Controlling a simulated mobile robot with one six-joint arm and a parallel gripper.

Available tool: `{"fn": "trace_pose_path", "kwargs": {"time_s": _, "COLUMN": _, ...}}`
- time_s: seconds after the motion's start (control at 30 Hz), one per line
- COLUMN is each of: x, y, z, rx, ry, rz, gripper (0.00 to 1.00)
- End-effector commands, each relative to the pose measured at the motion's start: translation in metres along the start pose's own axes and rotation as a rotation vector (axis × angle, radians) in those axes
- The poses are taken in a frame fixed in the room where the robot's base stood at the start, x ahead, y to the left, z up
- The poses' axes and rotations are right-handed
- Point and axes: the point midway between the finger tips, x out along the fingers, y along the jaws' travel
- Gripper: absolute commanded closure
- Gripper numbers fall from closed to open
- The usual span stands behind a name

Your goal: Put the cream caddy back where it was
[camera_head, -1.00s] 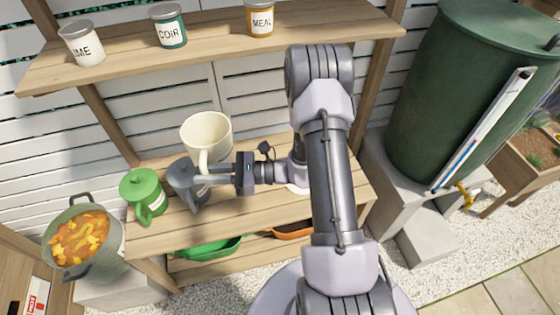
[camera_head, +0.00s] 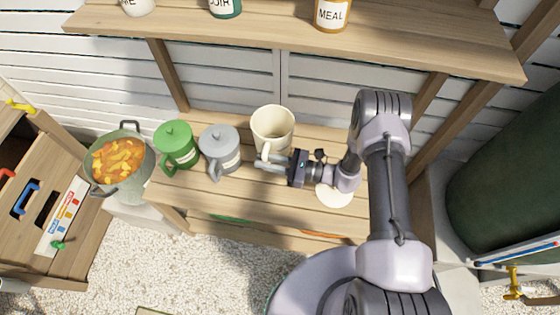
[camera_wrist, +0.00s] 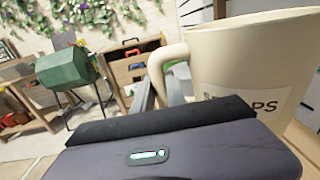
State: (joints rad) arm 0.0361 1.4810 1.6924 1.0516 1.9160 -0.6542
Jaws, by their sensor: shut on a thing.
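The cream caddy (camera_head: 272,122) is lidless and upright at the bench's wooden top (camera_head: 240,192), right of the grey caddy. Whether its base touches the wood is hidden from me. My gripper (camera_head: 268,164) is shut on the cream caddy's handle, on its near side. In the wrist view the cream caddy (camera_wrist: 245,55) fills the upper right, with part of a label ending in "PS". Its curved handle (camera_wrist: 158,68) drops between my gripper's fingers (camera_wrist: 160,95). The grey caddy (camera_head: 219,150) and the green caddy (camera_head: 177,146), both lidded, stand to the left.
A pot (camera_head: 120,160) of orange and yellow pieces stands left of the bench. An upper shelf (camera_head: 290,35) with labelled jars overhangs behind. A white disc (camera_head: 335,196) lies on the bench top, beneath my arm. A green barrel (camera_head: 505,190) stands at the right.

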Motion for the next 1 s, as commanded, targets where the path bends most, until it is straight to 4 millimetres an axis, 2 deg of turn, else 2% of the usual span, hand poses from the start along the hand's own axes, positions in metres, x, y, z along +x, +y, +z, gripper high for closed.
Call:
{"fn": "trace_pose_path", "kwargs": {"time_s": 0.03, "x": 0.008, "y": 0.007, "z": -0.006, "rx": 0.000, "ry": 0.000, "rz": 0.020, "gripper": 1.00}}
{"fn": "trace_pose_path", "kwargs": {"time_s": 0.17, "x": 0.018, "y": 0.017, "z": -0.029, "rx": -0.001, "ry": 0.000, "rz": 0.045, "gripper": 1.00}}
{"fn": "trace_pose_path", "kwargs": {"time_s": 0.3, "x": 0.019, "y": 0.018, "z": -0.067, "rx": -0.001, "ry": 0.000, "rz": 0.046, "gripper": 1.00}}
{"fn": "trace_pose_path", "kwargs": {"time_s": 0.47, "x": 0.018, "y": 0.017, "z": -0.089, "rx": -0.002, "ry": 0.000, "rz": 0.046, "gripper": 1.00}}
{"fn": "trace_pose_path", "kwargs": {"time_s": 0.6, "x": 0.018, "y": 0.018, "z": -0.116, "rx": -0.001, "ry": 0.001, "rz": 0.045, "gripper": 1.00}}
{"fn": "trace_pose_path", "kwargs": {"time_s": 0.97, "x": 0.018, "y": 0.017, "z": -0.120, "rx": -0.002, "ry": 0.000, "rz": 0.045, "gripper": 1.00}}
{"fn": "trace_pose_path", "kwargs": {"time_s": 1.0, "x": 0.018, "y": 0.017, "z": -0.120, "rx": -0.001, "ry": 0.001, "rz": 0.045, "gripper": 0.79}}
